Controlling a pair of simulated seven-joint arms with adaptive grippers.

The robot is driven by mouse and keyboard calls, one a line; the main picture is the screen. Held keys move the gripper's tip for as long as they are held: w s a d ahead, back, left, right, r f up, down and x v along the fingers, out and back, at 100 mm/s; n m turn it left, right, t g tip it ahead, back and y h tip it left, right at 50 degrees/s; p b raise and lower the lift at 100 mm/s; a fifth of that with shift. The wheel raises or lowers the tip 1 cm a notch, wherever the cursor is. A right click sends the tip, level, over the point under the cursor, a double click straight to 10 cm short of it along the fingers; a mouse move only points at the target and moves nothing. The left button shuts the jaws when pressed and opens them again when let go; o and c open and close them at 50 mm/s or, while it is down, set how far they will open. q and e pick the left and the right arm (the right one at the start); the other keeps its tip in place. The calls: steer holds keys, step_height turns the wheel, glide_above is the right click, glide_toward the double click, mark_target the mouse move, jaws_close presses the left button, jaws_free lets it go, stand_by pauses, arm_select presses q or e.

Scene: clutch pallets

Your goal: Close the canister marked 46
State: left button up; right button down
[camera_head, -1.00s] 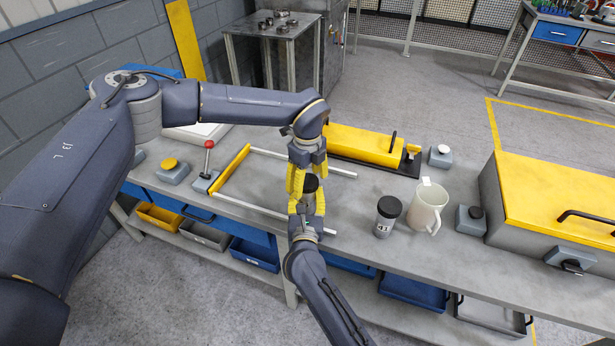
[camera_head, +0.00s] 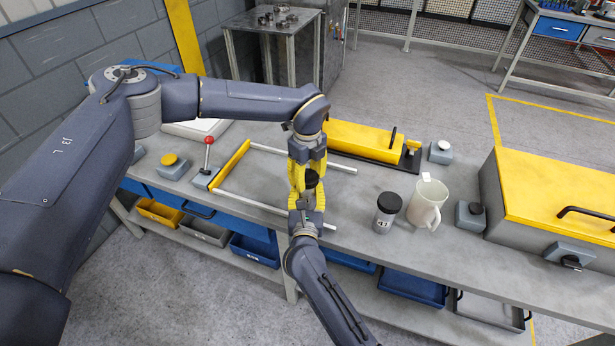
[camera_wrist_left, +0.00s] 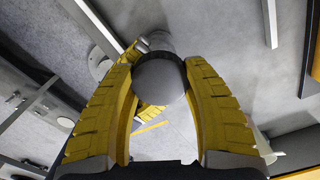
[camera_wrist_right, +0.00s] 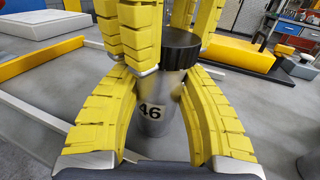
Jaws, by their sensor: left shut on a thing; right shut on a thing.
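The canister marked 46 (camera_wrist_right: 152,108) is a grey cylinder with a black-on-white label, held nearly upright between the yellow fingers of my right gripper (camera_wrist_right: 158,112). A black ribbed lid (camera_wrist_right: 180,47) sits on its top; I cannot tell whether it is fully tightened. My left gripper (camera_wrist_left: 160,78) reaches from the other side, its fingers shut around the lid, whose round top shows in the left wrist view (camera_wrist_left: 159,82). In the head view the dark lid (camera_head: 311,178) shows between both grippers, and the canister body is mostly hidden by fingers.
A second canister marked 41 (camera_head: 386,215) with a black lid stands on the bench to the right, beside a pale mug (camera_head: 427,204). A yellow-handled frame (camera_head: 232,164) lies left of the grippers. A yellow box (camera_head: 362,143) lies behind. Bench between is clear.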

arm_select(q)
steer(key=m, duration=1.1)
steer(key=shift+m, duration=0.4)
steer(key=m, duration=1)
steer(key=shift+m, duration=0.3)
steer(key=m, duration=0.7)
steer(key=shift+f, duration=0.1)
steer(key=o, duration=1.3)
steer(key=shift+c, duration=0.2)
